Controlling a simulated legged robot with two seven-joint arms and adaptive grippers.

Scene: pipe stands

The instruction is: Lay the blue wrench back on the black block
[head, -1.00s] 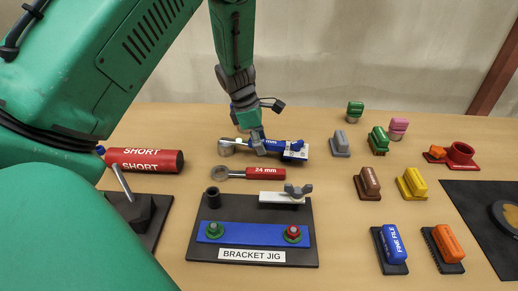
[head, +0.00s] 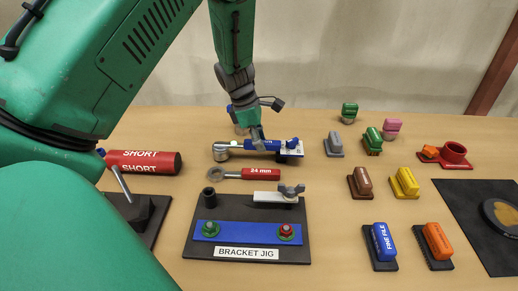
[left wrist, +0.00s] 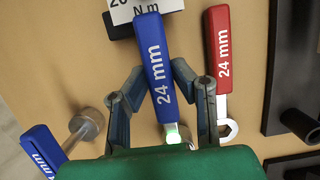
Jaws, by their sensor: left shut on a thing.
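The blue wrench (left wrist: 156,62), marked 24 mm, is between the two fingers of my left gripper (left wrist: 158,75), which is shut on its handle. In the head view the wrench (head: 262,145) lies roughly level under my left gripper (head: 258,137). Its handle end reaches to the black block (left wrist: 122,24) with a white label reading N m. The block shows in the head view as a dark edge below the white label (head: 291,153). I cannot tell whether the handle rests on it or hangs just above. My right gripper is not in view.
A red 24 mm wrench (head: 262,174) lies close beside, on the near side. The bracket jig (head: 200,243) stands nearer. A red SHORT cylinder (head: 150,161) is at left. Several coloured blocks, including a grey one (head: 334,146), stand at right. A grey knob (left wrist: 92,118) is near the fingers.

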